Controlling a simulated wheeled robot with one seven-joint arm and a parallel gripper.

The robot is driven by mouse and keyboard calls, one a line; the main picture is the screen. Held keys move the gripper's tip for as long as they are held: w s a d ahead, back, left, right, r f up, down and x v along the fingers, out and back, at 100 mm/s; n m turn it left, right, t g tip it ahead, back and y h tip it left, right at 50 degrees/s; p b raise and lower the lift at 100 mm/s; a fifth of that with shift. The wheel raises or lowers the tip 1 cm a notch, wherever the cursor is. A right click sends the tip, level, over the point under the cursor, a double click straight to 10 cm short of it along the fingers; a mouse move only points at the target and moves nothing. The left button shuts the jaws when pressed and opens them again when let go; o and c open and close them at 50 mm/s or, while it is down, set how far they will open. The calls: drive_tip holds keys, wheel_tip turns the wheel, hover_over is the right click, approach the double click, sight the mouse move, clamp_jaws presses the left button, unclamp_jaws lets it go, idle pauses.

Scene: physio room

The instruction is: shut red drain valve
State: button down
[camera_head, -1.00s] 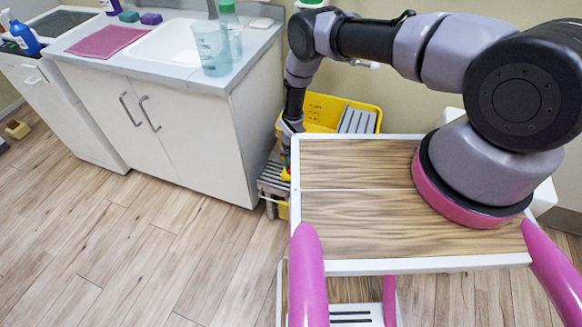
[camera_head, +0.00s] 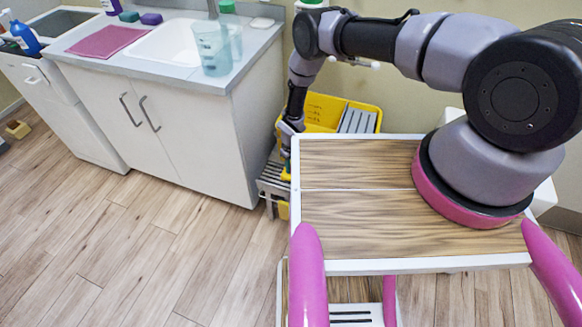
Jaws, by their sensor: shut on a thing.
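My gripper (camera_head: 287,154) reaches down beside the left edge of my wooden top, at the yellow mop bucket (camera_head: 322,112). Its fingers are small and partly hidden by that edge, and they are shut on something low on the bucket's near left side. The red drain valve cannot be made out clearly now; it is at the fingertips, mostly covered by the gripper. How far its handle is turned cannot be seen.
A grey wringer (camera_head: 357,120) sits on the bucket. A white sink cabinet (camera_head: 180,130) stands close to the left, with clear jugs (camera_head: 212,50) on its counter. The wooden floor (camera_head: 130,235) in front is open.

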drive_tip(key=n, duration=0.3)
drive_tip(key=shift+n, duration=2.2)
drive_tip(key=c, duration=0.7)
unclamp_jaws()
wheel_tip(320, 180, up, 11)
drive_tip(key=shift+f, duration=0.1)
